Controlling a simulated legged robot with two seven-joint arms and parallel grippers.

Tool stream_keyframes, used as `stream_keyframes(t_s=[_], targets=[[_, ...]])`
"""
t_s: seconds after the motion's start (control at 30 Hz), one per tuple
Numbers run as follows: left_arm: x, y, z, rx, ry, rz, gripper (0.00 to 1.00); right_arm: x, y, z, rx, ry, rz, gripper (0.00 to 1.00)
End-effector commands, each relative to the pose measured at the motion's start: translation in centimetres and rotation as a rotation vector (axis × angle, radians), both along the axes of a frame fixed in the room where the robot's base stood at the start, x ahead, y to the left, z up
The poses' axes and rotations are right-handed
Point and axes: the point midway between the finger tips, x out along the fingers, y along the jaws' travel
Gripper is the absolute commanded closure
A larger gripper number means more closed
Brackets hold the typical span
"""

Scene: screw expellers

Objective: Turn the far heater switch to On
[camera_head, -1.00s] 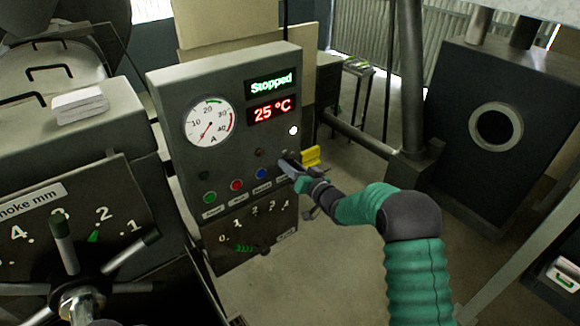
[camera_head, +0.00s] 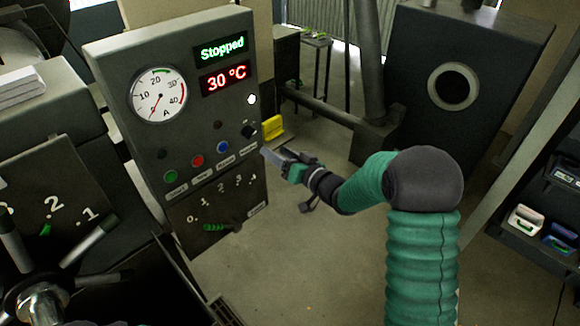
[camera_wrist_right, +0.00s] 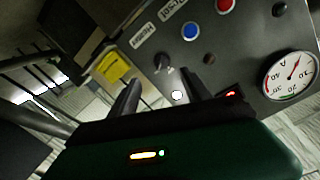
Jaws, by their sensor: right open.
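The heater switch looks like a black rotary knob (camera_head: 249,131) on the right side of the grey control panel (camera_head: 110,70). In the right wrist view the knob (camera_wrist_right: 162,62) sits near a white label (camera_wrist_right: 143,37); its pointer direction is hard to read. My right gripper (camera_head: 272,154) is open and empty, just right of and below the knob and apart from it. In the right wrist view its two fingers (camera_wrist_right: 163,92) are spread below the knob. The panel displays read "Stopped" (camera_head: 222,49) and "30 °C" (camera_head: 227,80). A white lamp (camera_head: 252,99) above the knob is lit.
Green (camera_head: 170,176), red (camera_head: 197,160) and blue (camera_head: 222,147) buttons lie left of the knob. A yellow box (camera_head: 273,127) is behind the panel's right edge. A handwheel (camera_head: 40,303) stands at lower left. The floor right of the panel is open.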

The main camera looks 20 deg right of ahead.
Motion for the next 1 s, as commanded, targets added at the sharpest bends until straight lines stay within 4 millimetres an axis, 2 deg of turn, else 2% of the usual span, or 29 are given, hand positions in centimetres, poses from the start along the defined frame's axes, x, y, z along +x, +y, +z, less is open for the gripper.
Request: stream_keyframes(t_s=[0.1,0.3,0.77,0.87,0.97,1.0], targets=[[0.0,0.0,-1.1,0.0,0.0,0.0,0.64,-2.8,-0.9,-0.1,0.0,0.0,-0.001,0.44],[0.0,0.0,-1.5,0.0,0.0,0.0,0.64,-5.2,-1.8,0.3,0.001,0.002,-0.001,0.44],[0.0,0.0,-1.5,0.0,0.0,0.0,0.64,-5.4,-1.7,0.3,-0.001,0.002,0.0,0.44],[0.0,0.0,-1.9,0.0,0.0,0.0,0.64,-5.4,-1.5,-1.0,-0.044,0.044,-0.027,0.44],[0.0,0.0,-3.2,0.0,0.0,0.0,0.64,-6.3,-1.3,-4.7,-0.176,0.187,-0.104,0.44],[0.0,0.0,-3.8,0.0,0.0,0.0,0.64,-7.4,-1.1,-6.9,-0.247,0.278,-0.137,0.44]])
